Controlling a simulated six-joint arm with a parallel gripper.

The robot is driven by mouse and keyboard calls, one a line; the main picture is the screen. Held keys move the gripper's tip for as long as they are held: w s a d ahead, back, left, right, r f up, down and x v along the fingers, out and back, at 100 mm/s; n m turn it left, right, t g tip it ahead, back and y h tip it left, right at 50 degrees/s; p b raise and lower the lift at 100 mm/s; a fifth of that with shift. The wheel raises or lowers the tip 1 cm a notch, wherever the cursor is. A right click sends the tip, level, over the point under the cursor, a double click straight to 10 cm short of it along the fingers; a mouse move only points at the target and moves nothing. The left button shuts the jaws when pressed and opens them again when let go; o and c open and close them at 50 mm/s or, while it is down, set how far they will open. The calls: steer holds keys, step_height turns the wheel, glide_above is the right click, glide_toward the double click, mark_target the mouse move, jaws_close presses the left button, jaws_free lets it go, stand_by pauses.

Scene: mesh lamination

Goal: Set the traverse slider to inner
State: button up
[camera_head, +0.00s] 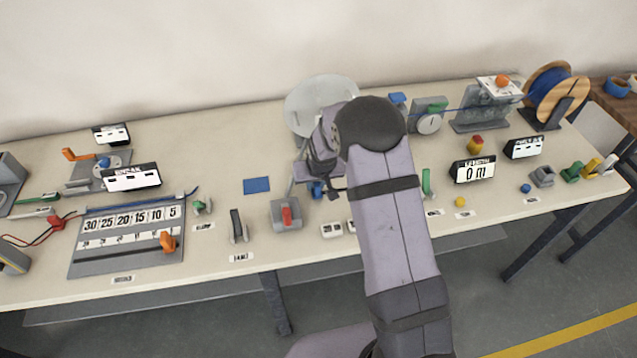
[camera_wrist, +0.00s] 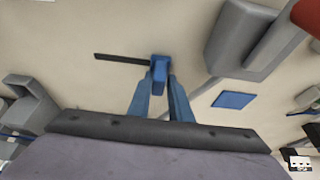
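The traverse slider shows as a small blue knob (camera_wrist: 158,70) at the right end of a thin dark track (camera_wrist: 120,58) in the wrist view. The track runs left from the knob there. In the head view, blue shows below my wrist at the end of my arm, where I cannot separate knob from fingers. My gripper (camera_wrist: 161,82) has its two blue fingers on either side of the knob, with the tips very close to it. I cannot tell whether they press on it. No label for inner is readable.
A pale round disc (camera_head: 320,98) stands behind my arm. A display reading 0 (camera_head: 473,170) is to the right.

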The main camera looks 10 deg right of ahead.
steer(key=shift+o, duration=1.1)
steer(key=shift+a, duration=0.25)
steer(key=shift+d+r, duration=0.1)
steer(key=shift+d, duration=0.05)
steer(key=b+v, duration=0.2)
steer(key=v, duration=0.5)
steer(key=shift+s, duration=0.1)
steer(key=shift+s, duration=0.1)
